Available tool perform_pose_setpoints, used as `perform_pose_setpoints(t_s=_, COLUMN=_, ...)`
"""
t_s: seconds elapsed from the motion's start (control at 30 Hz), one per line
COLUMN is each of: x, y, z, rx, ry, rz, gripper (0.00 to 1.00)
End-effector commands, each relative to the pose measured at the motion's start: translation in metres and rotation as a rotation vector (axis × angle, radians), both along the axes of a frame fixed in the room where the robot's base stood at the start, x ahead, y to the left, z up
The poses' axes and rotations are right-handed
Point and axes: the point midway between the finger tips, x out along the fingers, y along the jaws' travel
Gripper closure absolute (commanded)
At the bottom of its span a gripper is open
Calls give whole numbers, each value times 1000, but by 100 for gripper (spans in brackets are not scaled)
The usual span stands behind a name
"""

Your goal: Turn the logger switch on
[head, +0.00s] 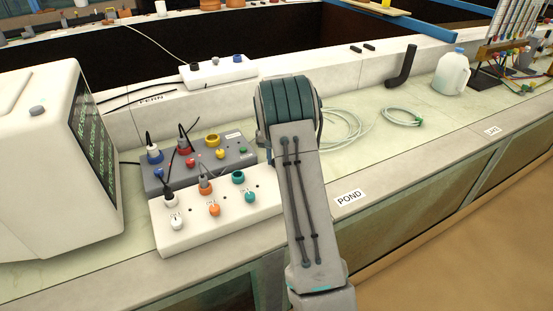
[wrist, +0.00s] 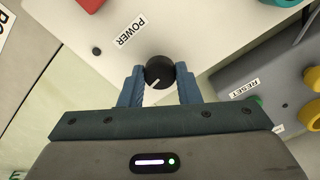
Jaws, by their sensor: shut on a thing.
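In the wrist view, a round black knob (wrist: 158,70) with a white pointer line stands on a white panel (wrist: 190,25) beside a POWER label (wrist: 130,31). The pointer line slants toward the lower left of that picture. My gripper (wrist: 160,78) has its two blue fingers on either side of the knob, shut on it. In the head view, the white box (head: 180,239) with coloured sockets and small knobs lies on the bench. My arm covers its right side there; the black knob and my fingers are hidden.
A grey box (head: 240,156) with plugs and cables sits just behind the white box; its RESET label (wrist: 245,89) shows in the wrist view. A white monitor (head: 40,150) stands at left. Coiled hose (head: 402,117) and a jug (head: 452,74) lie to the right.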

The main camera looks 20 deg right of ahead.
Motion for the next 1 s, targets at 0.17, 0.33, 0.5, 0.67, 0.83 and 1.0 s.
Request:
perform_pose_setpoints(t_s=0.17, x=0, y=0, z=1, rx=-1, ry=-1, rz=-99, gripper=93)
perform_pose_setpoints(t_s=0.33, x=1, y=0, z=1, rx=0, ry=-1, rz=-160, gripper=93)
perform_pose_setpoints(t_s=0.5, x=1, y=0, z=1, rx=0, ry=-1, rz=-189, gripper=93)
perform_pose_setpoints(t_s=0.67, x=1, y=0, z=1, rx=0, ry=-2, rz=-198, gripper=93)
perform_pose_setpoints(t_s=0.83, x=1, y=0, z=1, rx=0, ry=-2, rz=-198, gripper=93)
perform_pose_setpoints(t_s=1.0, x=1, y=0, z=1, rx=0, ry=-2, rz=-197, gripper=54)
